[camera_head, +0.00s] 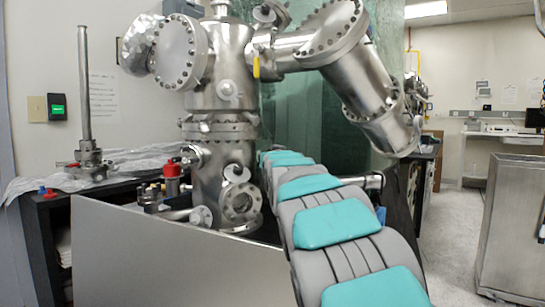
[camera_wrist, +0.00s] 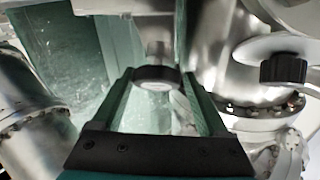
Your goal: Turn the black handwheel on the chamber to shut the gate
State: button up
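The steel chamber (camera_head: 222,95) stands upright left of centre in the head view. My grey and teal arm reaches towards it; my gripper is hidden there. In the wrist view my gripper (camera_wrist: 158,82) shows two fingers set apart, pointing at a round black-rimmed disc (camera_wrist: 157,78) with a pale centre, below a silver stem. The disc appears between the fingertips; I cannot tell whether they touch it. A ribbed black knob (camera_wrist: 283,68) sits on metal to the right, outside the fingers. I cannot tell for sure which is the handwheel, and neither is clear in the head view.
A large slanted steel cylinder (camera_head: 370,100) hangs to the right of the chamber. A red-capped valve (camera_head: 172,178) and a vertical rod (camera_head: 85,90) stand on the left. A grey panel (camera_head: 170,255) fronts the bench. Open floor (camera_head: 450,230) lies to the right.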

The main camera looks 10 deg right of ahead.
jog(key=o, duration=0.3)
jog(key=shift+d+f, duration=0.1)
jog(key=s, duration=0.4)
jog(key=s+b, duration=0.1)
jog(key=s, duration=0.2)
jog(key=shift+s+a, duration=0.2)
jog(key=shift+s, duration=0.2)
jog(key=shift+a, duration=0.1)
